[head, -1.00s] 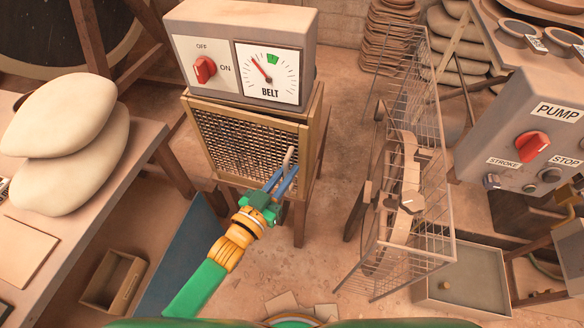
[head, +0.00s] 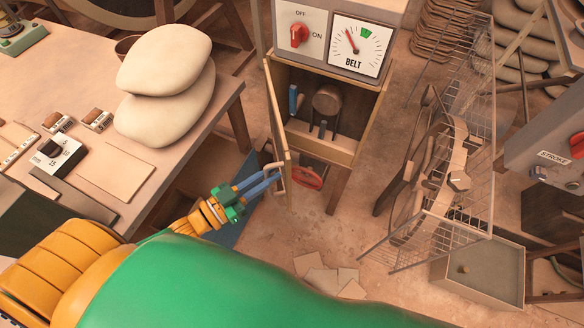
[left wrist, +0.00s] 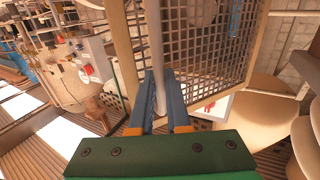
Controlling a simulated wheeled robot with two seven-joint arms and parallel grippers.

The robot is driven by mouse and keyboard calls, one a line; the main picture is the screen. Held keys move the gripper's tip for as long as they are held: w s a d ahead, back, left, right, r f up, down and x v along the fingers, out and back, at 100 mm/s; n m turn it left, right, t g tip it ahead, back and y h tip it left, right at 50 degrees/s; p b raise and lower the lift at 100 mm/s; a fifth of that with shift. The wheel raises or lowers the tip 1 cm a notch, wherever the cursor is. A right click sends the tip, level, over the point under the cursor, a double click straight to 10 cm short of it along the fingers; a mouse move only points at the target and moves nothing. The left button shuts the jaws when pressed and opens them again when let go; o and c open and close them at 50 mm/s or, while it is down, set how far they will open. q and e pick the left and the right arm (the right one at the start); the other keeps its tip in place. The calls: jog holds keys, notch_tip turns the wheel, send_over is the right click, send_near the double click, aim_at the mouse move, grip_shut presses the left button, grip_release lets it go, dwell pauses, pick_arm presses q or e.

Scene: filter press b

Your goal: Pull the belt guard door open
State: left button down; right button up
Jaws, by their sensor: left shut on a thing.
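The belt guard door (head: 279,120) stands swung open on the left side of the belt cabinet (head: 345,150), seen nearly edge-on in the head view. Its wire mesh (left wrist: 205,45) shows in the left wrist view. My left gripper (head: 272,181) is shut on the door's pale handle (head: 272,166). In the left wrist view the handle bar (left wrist: 157,50) stands between the blue fingers (left wrist: 160,98). Inside the cabinet are a round brown pulley (head: 327,99) and a blue part (head: 293,101). My right gripper is out of view.
The belt control box (head: 315,40) sits on top of the cabinet. A red handwheel (head: 307,177) shows beneath it. A workbench (head: 150,180) with pale sacks (head: 165,90) stands left, near the open door. A wire cage (head: 430,210) stands right. Flat pieces (head: 320,280) lie on the floor.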

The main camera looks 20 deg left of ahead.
pick_arm(q)
jog(key=shift+s+a, duration=0.25)
jog(key=shift+a, duration=0.55)
jog(key=shift+s+a, duration=0.2)
jog(key=shift+a, duration=0.6)
jog(key=shift+s+a, duration=0.25)
jog(key=shift+a, duration=0.55)
jog(key=c, duration=0.9)
grip_release()
jog(key=shift+r, duration=0.1)
